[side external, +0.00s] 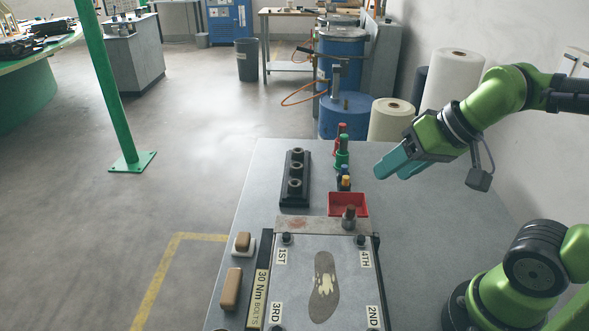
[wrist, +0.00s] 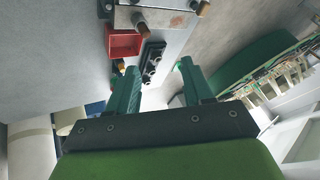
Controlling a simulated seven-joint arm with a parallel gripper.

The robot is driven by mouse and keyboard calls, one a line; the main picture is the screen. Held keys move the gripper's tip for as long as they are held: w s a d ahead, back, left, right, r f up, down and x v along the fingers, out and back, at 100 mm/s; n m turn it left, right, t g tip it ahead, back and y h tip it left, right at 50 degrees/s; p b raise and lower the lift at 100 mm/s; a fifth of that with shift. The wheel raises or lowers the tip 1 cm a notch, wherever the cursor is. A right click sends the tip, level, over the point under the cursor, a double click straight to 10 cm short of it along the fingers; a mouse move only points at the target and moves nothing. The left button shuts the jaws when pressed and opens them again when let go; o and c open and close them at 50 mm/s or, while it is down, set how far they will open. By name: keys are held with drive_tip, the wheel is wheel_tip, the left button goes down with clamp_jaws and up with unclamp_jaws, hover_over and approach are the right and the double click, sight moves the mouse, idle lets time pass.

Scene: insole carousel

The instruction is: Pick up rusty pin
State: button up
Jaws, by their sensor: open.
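A pin with a rusty brown top and a dark grey body (side external: 349,215) stands upright at the far right edge of the insole plate, just in front of the red tray. In the wrist view a brown-tipped pin (wrist: 140,24) beside the tray looks like the same one, but I cannot be sure. My gripper (side external: 382,170) has teal fingers and is raised above the table, behind and to the right of the pin. In the wrist view its fingers (wrist: 158,68) are spread with nothing between them.
The red tray (side external: 333,204) stands beyond the plate (side external: 300,290). A black block with several round sockets (side external: 294,190) is left of it. Red, green (side external: 342,152) and blue-yellow tools stand behind the tray. Two brown blocks (side external: 231,290) lie at the left.

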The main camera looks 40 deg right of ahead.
drive_tip(key=w+n+g+h, duration=0.1)
drive_tip(key=w+n+g, duration=0.3)
drive_tip(key=w, duration=0.3)
drive_tip(key=n+g+h, duration=0.1)
drive_tip(key=n+g, duration=0.1)
drive_tip(key=g, duration=0.1)
hover_over(351, 207)
wheel_tip(351, 207, down, 8)
drive_tip(key=shift+s+f, duration=0.1)
drive_tip(key=shift+f, duration=0.05)
wheel_tip(351, 207, down, 5)
drive_tip(key=shift+f, duration=0.1)
drive_tip(key=shift+c, duration=0.2)
clamp_jaws()
